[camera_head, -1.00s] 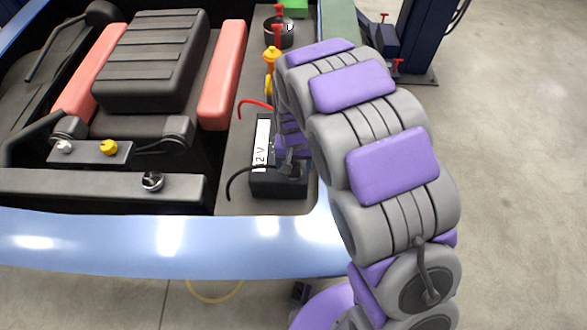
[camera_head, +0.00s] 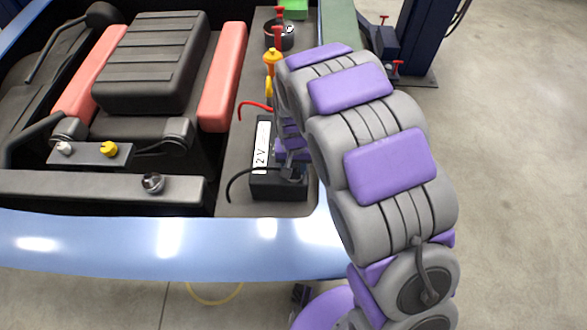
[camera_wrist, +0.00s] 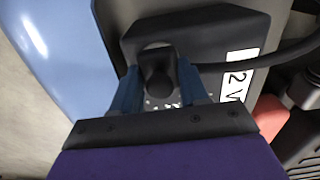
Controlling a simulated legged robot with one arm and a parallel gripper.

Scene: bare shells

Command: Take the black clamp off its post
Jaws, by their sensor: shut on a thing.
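The black clamp (camera_wrist: 158,75) sits between the two blue fingers of my gripper (camera_wrist: 158,92) in the wrist view. My gripper is shut on it, one finger on each side. The clamp is at the end of the black battery (camera_wrist: 215,28) that has a white label. A black cable (camera_wrist: 285,55) runs off to the right there. In the head view my gripper (camera_head: 291,160) is over the right part of the battery (camera_head: 264,187), largely hidden by my arm. The post is hidden under the clamp, so I cannot tell whether the clamp still touches it.
A red cable (camera_head: 256,106) curves up just behind the battery. A yellow-capped part (camera_head: 270,60) and a dark round reservoir (camera_head: 279,36) stand farther back. The blue car body edge (camera_head: 165,245) runs along the front. Open floor (camera_head: 510,170) lies to the right.

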